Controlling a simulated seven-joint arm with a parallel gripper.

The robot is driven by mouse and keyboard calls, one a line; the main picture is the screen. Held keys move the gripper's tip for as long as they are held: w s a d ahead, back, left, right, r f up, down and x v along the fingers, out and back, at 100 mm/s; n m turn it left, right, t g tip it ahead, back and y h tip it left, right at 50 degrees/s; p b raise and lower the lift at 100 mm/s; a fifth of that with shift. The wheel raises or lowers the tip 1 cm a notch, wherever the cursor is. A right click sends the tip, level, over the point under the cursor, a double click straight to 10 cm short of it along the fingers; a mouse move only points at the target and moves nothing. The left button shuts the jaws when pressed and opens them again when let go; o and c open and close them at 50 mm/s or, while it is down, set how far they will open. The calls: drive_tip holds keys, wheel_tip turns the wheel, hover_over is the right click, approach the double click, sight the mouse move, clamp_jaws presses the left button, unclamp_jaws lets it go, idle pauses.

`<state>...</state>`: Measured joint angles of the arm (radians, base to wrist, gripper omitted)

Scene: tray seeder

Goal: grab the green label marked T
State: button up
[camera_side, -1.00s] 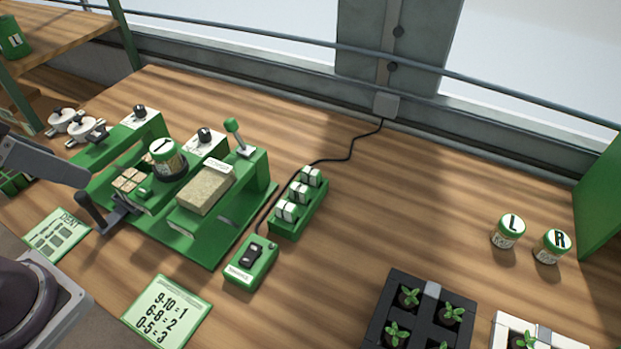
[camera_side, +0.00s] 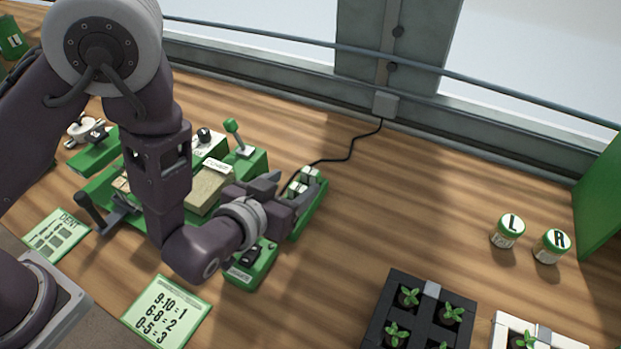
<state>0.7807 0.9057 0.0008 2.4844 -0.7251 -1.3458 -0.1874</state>
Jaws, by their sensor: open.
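A green rack (camera_side: 316,207) holds several small green-and-white labels (camera_side: 308,173) upright in a row. No letter can be read on them, so I cannot tell which is marked T. My gripper (camera_side: 288,190) is open at the rack's left side, close to the labels. It hides the near part of the rack and at least one label. I cannot tell whether it touches any label.
A green control box (camera_side: 250,268) sits just below my wrist. The green seeder machine (camera_side: 100,190) is left, partly hidden by my arm. Jars L (camera_side: 508,232) and R (camera_side: 552,246) and a black seedling tray (camera_side: 378,318) stand right.

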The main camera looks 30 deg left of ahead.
sight(310, 172)
drive_tip(key=x, duration=0.7)
drive_tip(key=shift+w, duration=0.1)
clamp_jaws()
